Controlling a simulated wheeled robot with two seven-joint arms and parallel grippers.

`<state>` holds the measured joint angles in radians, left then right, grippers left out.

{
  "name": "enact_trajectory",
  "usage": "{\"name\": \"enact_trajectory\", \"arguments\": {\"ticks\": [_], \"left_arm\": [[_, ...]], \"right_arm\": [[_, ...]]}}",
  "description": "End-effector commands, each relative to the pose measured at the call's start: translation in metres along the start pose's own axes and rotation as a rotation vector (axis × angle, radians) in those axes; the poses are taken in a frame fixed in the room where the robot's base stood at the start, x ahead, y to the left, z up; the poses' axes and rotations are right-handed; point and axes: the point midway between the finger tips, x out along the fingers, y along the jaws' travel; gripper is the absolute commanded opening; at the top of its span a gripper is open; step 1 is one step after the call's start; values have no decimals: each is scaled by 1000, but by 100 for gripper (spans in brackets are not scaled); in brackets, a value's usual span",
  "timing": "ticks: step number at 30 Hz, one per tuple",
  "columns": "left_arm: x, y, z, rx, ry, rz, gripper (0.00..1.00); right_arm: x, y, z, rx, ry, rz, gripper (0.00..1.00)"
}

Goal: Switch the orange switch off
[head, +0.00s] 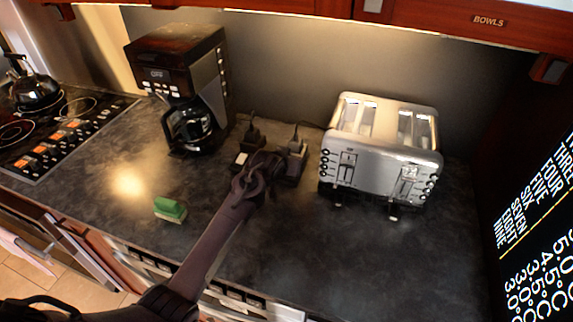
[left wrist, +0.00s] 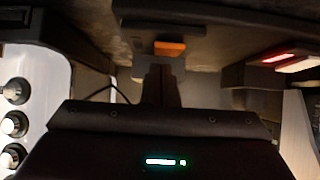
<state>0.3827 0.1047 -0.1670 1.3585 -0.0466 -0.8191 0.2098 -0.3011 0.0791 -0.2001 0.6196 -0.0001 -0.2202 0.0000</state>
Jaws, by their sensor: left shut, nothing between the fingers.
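An orange switch (left wrist: 170,48) shows in the left wrist view on a small dark block, just beyond my fingertips. My left gripper (left wrist: 160,72) is shut and empty and points at that block. Whether the fingertips touch it I cannot tell. In the head view my left gripper (head: 264,166) is over the dark power strip (head: 291,172) between coffee maker and toaster. The gripper covers the middle of the strip, and the orange switch is hidden there. My right gripper is not in view.
The silver toaster (head: 383,155) stands close right of the strip. The black coffee maker (head: 178,78) stands to its left. Black plugs with cords (head: 296,145) rise from the strip. A red-lit piece (left wrist: 277,58) shows in the left wrist view. A green sponge (head: 170,207) lies at front left.

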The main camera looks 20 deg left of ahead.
Motion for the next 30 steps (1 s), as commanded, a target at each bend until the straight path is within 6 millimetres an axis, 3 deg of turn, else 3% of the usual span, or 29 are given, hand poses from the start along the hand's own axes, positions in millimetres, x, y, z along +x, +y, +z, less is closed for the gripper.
{"name": "enact_trajectory", "arguments": {"ticks": [13,21,23,30], "left_arm": [[-2,0,-6,0,1,0,0],[-23,-4,-46,-1,1,0,0],[-26,-3,-40,0,3,1,0],[-71,-3,-50,0,4,1,0]], "right_arm": [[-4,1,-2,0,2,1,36],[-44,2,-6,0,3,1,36],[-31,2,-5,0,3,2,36],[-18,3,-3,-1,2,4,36]]}}
